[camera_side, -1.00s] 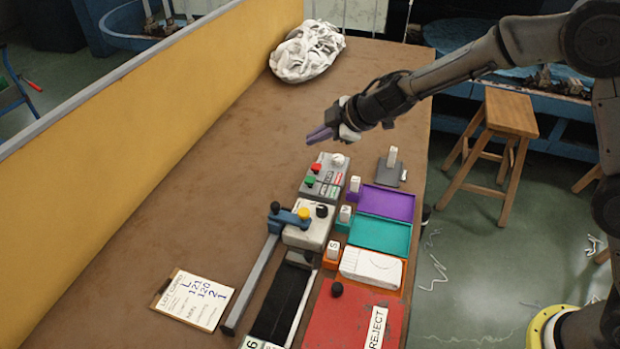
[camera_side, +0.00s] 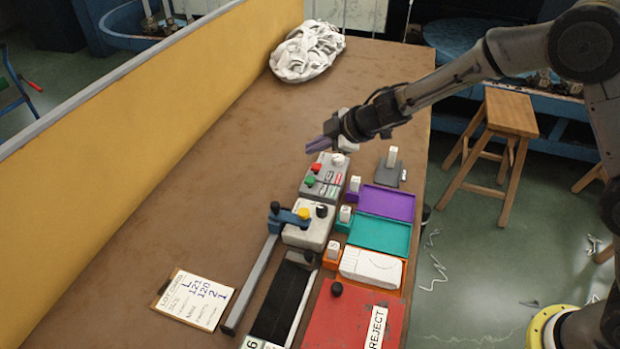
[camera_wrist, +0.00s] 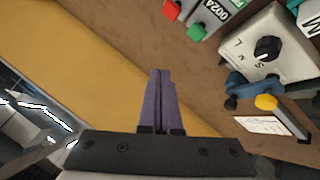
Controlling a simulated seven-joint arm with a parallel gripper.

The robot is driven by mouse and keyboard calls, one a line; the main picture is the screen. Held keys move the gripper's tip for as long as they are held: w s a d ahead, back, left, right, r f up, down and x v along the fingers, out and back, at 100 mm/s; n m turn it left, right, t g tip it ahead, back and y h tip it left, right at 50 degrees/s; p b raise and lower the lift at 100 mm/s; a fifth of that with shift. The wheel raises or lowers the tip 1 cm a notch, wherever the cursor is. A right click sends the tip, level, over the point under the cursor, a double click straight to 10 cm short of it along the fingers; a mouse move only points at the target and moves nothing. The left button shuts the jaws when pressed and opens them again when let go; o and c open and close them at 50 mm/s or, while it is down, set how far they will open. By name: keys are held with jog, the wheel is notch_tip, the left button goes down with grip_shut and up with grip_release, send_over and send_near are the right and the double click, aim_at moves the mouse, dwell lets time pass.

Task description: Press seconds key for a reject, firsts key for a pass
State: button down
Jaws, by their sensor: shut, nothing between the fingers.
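A grey key box (camera_side: 325,175) on the bench carries a red button (camera_side: 316,168), a green button (camera_side: 309,181), a white knob (camera_side: 338,159) and small counter displays. I cannot read which button is seconds and which is firsts. In the wrist view the red button (camera_wrist: 172,10) and green button (camera_wrist: 196,32) show at the top. My gripper (camera_side: 316,146) has purple fingers, shut and empty, held above the bench just beyond the box's far left corner. The fingers also show in the wrist view (camera_wrist: 160,85).
A dial box (camera_side: 308,225) with a blue lever and yellow knob stands nearer. Purple (camera_side: 386,202), teal (camera_side: 380,235) and orange trays line the right; the orange holds a white piece. A lot card (camera_side: 193,300) lies left. White cloth (camera_side: 307,50) is heaped at the back.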

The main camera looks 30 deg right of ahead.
aim_at(308, 177)
jog(key=shift+f, duration=3.05)
jog(key=shift+f, duration=0.1)
jog(key=shift+f, duration=0.35)
jog(key=shift+f, duration=0.7)
dwell(0.8)
jog(key=shift+r, duration=1.05)
jog(key=shift+r, duration=0.1)
jog(key=shift+r, duration=2.45)
jog(key=shift+d, duration=0.1)
